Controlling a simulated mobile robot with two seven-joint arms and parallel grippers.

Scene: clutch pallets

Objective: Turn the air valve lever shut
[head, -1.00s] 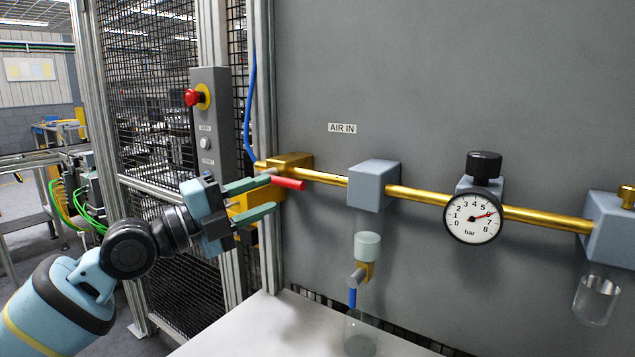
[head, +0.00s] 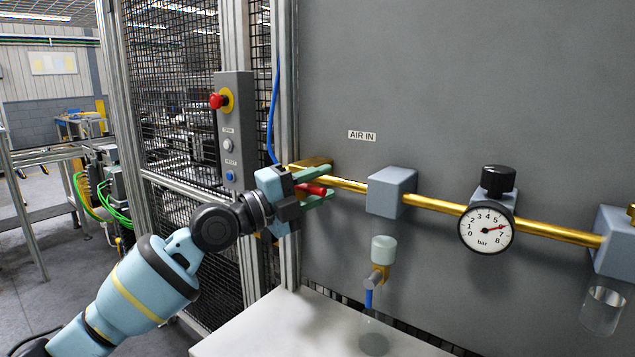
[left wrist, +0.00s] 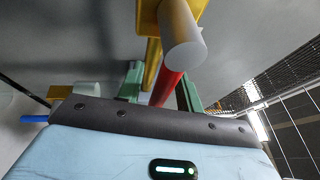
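The air valve is a brass block (head: 318,162) at the left end of the brass pipe, below and left of the AIR IN label (head: 362,135). Its red lever (head: 313,189) points right, roughly along the pipe. My left gripper (head: 330,183) has its green fingers apart, one above and one below the lever. In the left wrist view the red lever (left wrist: 168,88) lies between the two fingers, with a gap at least on the left side. A pale round end of the valve (left wrist: 184,55) is close to the camera. My right gripper is not in view.
The brass pipe (head: 435,203) runs right through a grey block (head: 391,192) to a pressure gauge (head: 486,227) reading about 6 to 7 bar. A control box with a red button (head: 217,101) stands left. A white table (head: 265,328) is below.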

